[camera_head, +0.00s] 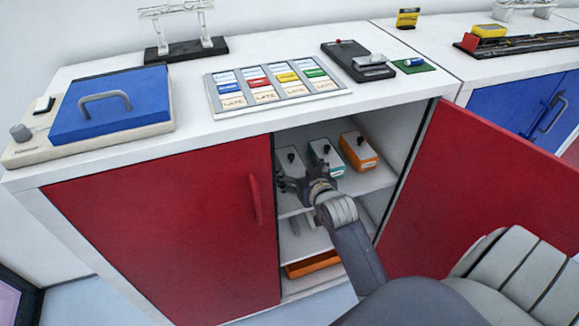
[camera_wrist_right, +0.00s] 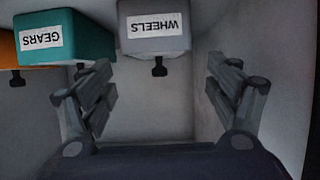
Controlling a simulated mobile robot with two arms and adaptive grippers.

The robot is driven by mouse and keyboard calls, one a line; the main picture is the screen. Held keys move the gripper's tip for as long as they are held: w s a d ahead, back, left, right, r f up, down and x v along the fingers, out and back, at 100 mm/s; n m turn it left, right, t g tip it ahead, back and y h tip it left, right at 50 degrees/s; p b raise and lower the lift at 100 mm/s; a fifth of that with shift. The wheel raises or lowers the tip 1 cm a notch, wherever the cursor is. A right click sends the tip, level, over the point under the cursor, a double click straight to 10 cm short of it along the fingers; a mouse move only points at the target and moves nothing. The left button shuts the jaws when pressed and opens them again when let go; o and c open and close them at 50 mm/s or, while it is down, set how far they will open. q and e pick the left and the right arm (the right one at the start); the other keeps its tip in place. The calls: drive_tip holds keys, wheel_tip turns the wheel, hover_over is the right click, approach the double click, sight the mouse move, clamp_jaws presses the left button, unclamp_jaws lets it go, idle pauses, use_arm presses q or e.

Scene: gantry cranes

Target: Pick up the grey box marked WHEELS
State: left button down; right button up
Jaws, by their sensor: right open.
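The grey box marked WHEELS (camera_wrist_right: 154,42) stands at the top of the right wrist view, its label upside down and a dark knob pointing down. In the head view the grey box (camera_head: 288,158) is at the left end of the cupboard's upper shelf (camera_head: 372,182). My right gripper (camera_head: 296,186) is just in front of it, partly covering it. In the right wrist view my right gripper (camera_wrist_right: 159,65) is open, one finger on each side of the box's knob, apart from the box. My left gripper is in neither view.
A teal box marked GEARS (camera_wrist_right: 75,38) and an orange box (camera_head: 358,150) stand beside the grey box. The left red door (camera_head: 165,235) is closed; the right red door (camera_head: 480,190) is open. An orange tray (camera_head: 312,265) is lower in the cupboard.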

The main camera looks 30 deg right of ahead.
sight(292, 163)
drive_tip(key=shift+w+d+f, duration=0.15)
drive_tip(key=shift+w+f, duration=0.05)
drive_tip(key=shift+w, duration=0.35)
drive_tip(key=shift+x, duration=1)
drive_tip(key=shift+w+d+f, duration=0.1)
drive_tip(key=shift+w+f, duration=0.15)
drive_tip(key=x, duration=0.4)
drive_tip(key=shift+s+f, duration=0.1)
drive_tip(key=shift+s, duration=0.05)
drive_tip(key=c, duration=1.3)
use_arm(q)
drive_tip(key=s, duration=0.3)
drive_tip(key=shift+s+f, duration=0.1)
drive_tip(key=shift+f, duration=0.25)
use_arm(e)
drive_tip(key=shift+c, duration=0.3)
